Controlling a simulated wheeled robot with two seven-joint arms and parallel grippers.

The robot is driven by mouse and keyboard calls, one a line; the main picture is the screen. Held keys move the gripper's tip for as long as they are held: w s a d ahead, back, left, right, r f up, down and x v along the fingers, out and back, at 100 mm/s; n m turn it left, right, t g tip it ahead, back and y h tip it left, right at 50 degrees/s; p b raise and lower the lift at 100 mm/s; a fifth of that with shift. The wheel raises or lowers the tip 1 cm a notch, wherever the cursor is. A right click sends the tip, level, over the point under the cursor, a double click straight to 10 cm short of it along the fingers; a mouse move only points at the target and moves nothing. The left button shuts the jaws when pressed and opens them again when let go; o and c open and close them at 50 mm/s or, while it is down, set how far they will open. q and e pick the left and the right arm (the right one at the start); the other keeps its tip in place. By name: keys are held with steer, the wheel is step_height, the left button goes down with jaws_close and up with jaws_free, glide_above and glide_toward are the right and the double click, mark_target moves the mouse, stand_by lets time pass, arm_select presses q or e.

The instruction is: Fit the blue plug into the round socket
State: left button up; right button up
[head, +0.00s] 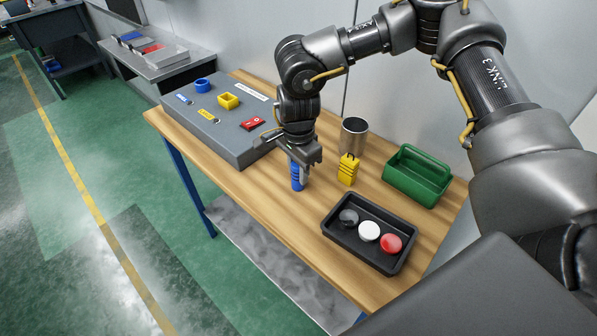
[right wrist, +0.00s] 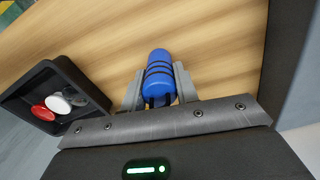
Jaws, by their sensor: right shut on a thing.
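The blue plug (head: 296,176) is a ribbed blue cylinder, held upright below my right gripper (head: 302,160). In the right wrist view the blue plug (right wrist: 159,75) sits between the two fingers of the right gripper (right wrist: 158,92), which is shut on it. Whether its lower end touches the table is hard to tell. The round socket (head: 202,86) is a blue ring on top of the grey panel box (head: 232,141), at its far left end, away from the gripper. My left gripper is not in view.
The box also bears a yellow square socket (head: 228,101) and a red part (head: 253,124). A yellow plug (head: 348,170) stands just right of the gripper, before a metal cup (head: 354,136). A green bin (head: 417,176) and a black tray (head: 337,239) with discs stand further right.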

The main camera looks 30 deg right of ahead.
steer(key=shift+r, duration=0.35)
arm_select(q)
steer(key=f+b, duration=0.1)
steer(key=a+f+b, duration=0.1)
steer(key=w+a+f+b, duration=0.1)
steer(key=b, duration=0.1)
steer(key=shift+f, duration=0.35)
arm_select(e)
steer(key=s+a+r, duration=0.3)
steer(key=s+r, duration=0.9)
steer(key=s, duration=0.1)
steer(key=shift+s+a, duration=0.2)
steer(key=shift+a, duration=0.2)
